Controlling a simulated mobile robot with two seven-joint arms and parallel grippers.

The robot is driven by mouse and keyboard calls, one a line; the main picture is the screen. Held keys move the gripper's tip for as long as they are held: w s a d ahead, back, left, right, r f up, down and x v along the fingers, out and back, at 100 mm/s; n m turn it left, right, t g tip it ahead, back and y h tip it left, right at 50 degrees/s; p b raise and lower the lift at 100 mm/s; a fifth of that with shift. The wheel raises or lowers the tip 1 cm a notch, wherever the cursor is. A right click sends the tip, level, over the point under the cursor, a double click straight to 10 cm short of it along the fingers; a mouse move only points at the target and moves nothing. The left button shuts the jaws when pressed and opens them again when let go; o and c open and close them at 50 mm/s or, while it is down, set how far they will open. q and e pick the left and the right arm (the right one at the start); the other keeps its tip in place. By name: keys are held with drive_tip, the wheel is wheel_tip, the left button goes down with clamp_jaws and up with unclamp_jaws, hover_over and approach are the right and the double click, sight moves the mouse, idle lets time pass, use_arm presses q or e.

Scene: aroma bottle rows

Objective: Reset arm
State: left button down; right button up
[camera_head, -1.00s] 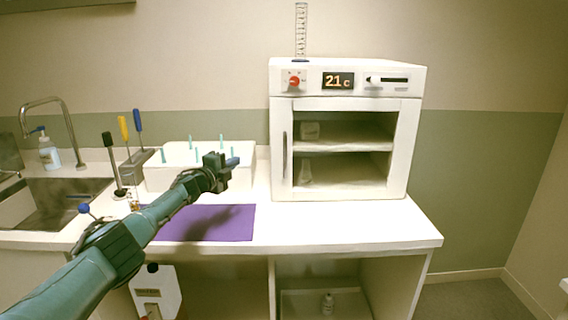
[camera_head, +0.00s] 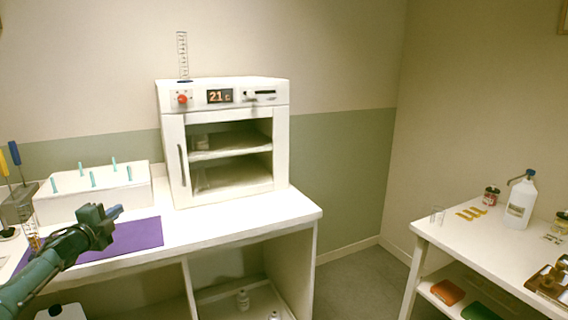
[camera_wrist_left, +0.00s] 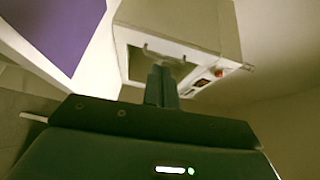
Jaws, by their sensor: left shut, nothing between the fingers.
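My left gripper (camera_head: 114,212) is shut and empty. In the head view it is held above the white counter, in front of the white rack box and over the purple mat (camera_head: 137,236). In the left wrist view its closed fingers (camera_wrist_left: 161,86) point toward the white oven, and the purple mat (camera_wrist_left: 62,32) shows at the upper left. My right gripper is not in view.
The white oven (camera_head: 283,150) reads 21 C. A white box with teal pegs (camera_head: 95,197) stands left of it. A graduated cylinder (camera_head: 183,55) stands on the oven. A side table (camera_head: 450,238) at right holds a wash bottle (camera_head: 520,203), jars and yellow pieces. Floor shows between the tables.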

use_arm(q)
drive_tip(key=d+f+g+h, duration=0.1)
drive_tip(key=d+f, duration=0.7)
drive_tip(key=f, duration=0.1)
drive_tip(key=s+d+f+n+g+h+p, duration=0.1)
drive_tip(key=s+d+f+n+g+h, duration=0.3)
drive_tip(key=s+d+f, duration=1.1)
drive_tip(key=s+d+f+n+y, duration=0.25)
drive_tip(key=s+d+n, duration=0.25)
drive_tip(key=s+d, duration=0.45)
drive_tip(key=s+r+n+g+p, duration=0.1)
drive_tip(key=s+n, duration=0.5)
drive_tip(key=s, duration=1.3)
drive_tip(key=shift+s+a+r+n+g+y, duration=0.15)
drive_tip(key=shift+a+r+n+g+y, duration=0.25)
drive_tip(key=shift+r+g, duration=0.3)
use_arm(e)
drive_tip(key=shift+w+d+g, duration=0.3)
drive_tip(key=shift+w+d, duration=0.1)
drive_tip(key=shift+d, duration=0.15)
use_arm(q)
drive_tip(key=shift+r, duration=0.1)
